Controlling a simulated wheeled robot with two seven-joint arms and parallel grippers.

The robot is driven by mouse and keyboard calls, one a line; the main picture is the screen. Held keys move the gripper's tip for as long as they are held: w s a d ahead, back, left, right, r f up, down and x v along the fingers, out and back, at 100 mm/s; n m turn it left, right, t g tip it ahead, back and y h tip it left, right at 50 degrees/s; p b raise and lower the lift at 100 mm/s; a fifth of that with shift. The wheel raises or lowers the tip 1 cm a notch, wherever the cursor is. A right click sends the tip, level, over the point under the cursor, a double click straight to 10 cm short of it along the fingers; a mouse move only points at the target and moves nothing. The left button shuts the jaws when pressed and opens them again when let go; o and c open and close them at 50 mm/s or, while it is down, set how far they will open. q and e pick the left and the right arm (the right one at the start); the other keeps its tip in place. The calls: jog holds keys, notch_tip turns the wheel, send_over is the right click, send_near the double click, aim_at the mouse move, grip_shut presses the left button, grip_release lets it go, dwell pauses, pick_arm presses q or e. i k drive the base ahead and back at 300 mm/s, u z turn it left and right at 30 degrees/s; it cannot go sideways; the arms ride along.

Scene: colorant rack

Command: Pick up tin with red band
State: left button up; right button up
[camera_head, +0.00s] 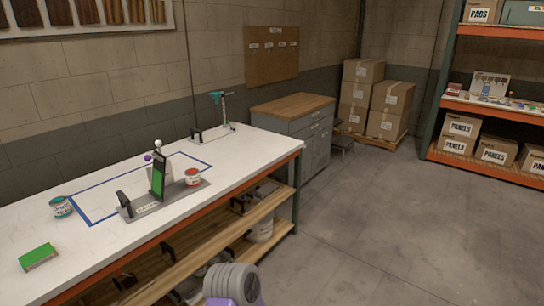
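A tin with a red band (193,177) stands upright on the workbench. It is at the right end of a grey base plate (150,207) that also carries a dark upright stand with a green face (158,178). A second tin, with a teal band (61,208), stands at the left of the bench. Neither of my grippers is in view. A grey ribbed part with purple below it shows at the bottom edge, well in front of the bench; no fingers can be seen on it.
The white workbench (95,252) has a blue taped outline and a green block (38,257) at front left. A teal-topped stand (222,108) is at its far end. Small items sit on the orange shelf rack (437,157) at right. The floor between is clear.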

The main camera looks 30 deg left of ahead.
aim_at(192, 175)
jog(key=u, duration=0.4)
jog(key=i, duration=1.85)
jog(key=u, duration=2)
jog(key=i, duration=0.9)
jog(key=u, duration=0.75)
